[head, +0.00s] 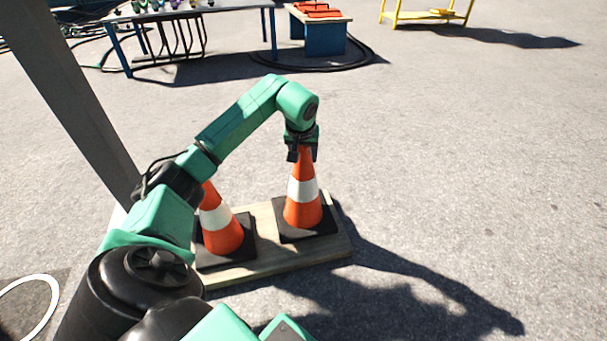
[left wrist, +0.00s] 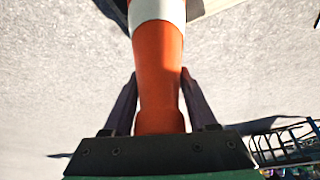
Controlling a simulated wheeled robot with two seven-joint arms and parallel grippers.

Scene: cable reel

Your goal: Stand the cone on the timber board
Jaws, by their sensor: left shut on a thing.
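An orange cone with a white band and a black square base (head: 303,209) stands upright on the right part of the timber board (head: 272,268). My left gripper (head: 302,152) is above it, with its fingers shut around the cone's top. In the left wrist view the same cone (left wrist: 158,65) runs between the two fingers of the left gripper (left wrist: 160,100). A second orange and white cone (head: 220,225) stands on the left part of the board, partly hidden by my left arm. My right gripper is not in view.
A grey post (head: 70,100) slants down at the left. Behind are a blue-legged table (head: 190,14), a blue stand with orange items (head: 320,38) and a yellow frame (head: 425,17). A white ring (head: 50,290) lies lower left. Ground right of the board is clear.

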